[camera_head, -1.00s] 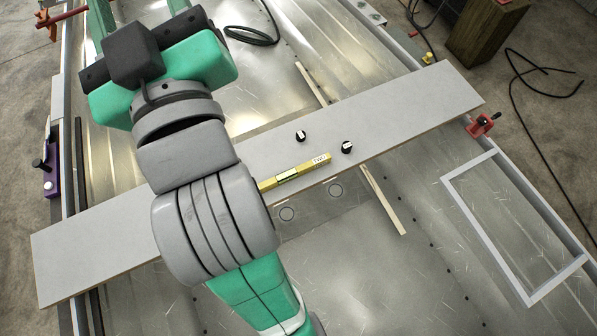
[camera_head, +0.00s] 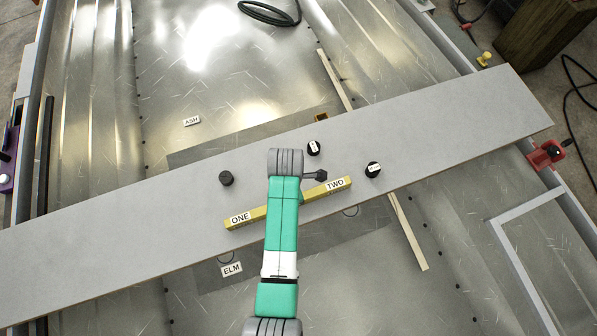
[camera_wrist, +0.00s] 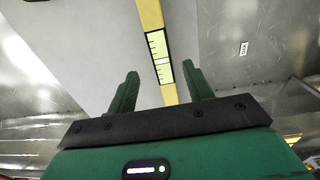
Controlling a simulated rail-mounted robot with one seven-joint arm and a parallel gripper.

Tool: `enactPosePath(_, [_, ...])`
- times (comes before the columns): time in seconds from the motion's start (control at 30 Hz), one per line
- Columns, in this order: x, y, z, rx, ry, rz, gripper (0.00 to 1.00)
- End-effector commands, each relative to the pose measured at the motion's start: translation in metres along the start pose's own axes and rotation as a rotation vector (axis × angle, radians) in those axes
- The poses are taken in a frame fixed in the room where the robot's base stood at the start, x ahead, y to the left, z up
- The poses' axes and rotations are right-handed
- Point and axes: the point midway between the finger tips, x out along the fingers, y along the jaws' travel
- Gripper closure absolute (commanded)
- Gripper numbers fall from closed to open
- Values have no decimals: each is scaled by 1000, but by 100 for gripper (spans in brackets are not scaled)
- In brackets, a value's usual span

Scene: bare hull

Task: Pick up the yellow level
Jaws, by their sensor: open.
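The yellow level (camera_head: 248,217) lies on a long grey plank (camera_head: 450,115) in the head view, with a label ONE at its left end and TWO at its right end. My arm hides its middle. In the wrist view the level (camera_wrist: 150,14) runs up and down the picture, with a pale green vial window with black marks. My gripper (camera_wrist: 160,72) is open, its two green fingers apart on either side of the level's line. Nothing is held. The gap in height between fingers and level cannot be told. The fingers are hidden in the head view.
A red clamp (camera_head: 546,154) sits by the plank's right end. Labels ASH (camera_head: 191,121) and ELM (camera_head: 231,270) lie on the metal floor.

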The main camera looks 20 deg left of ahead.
Motion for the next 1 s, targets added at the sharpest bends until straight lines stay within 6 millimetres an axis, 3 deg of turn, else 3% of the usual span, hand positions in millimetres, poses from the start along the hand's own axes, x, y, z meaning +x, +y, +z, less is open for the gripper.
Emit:
enactPosePath(0.33, [30, 0, 0, 4, -1, 3, 49])
enactPosePath(0.6, [74, -2, -1, 4, -2, 3, 49])
enactPosePath(0.87, [75, -2, -1, 5, -3, 5, 49])
enactPosePath(1.0, [75, -2, -1, 5, -3, 5, 77])
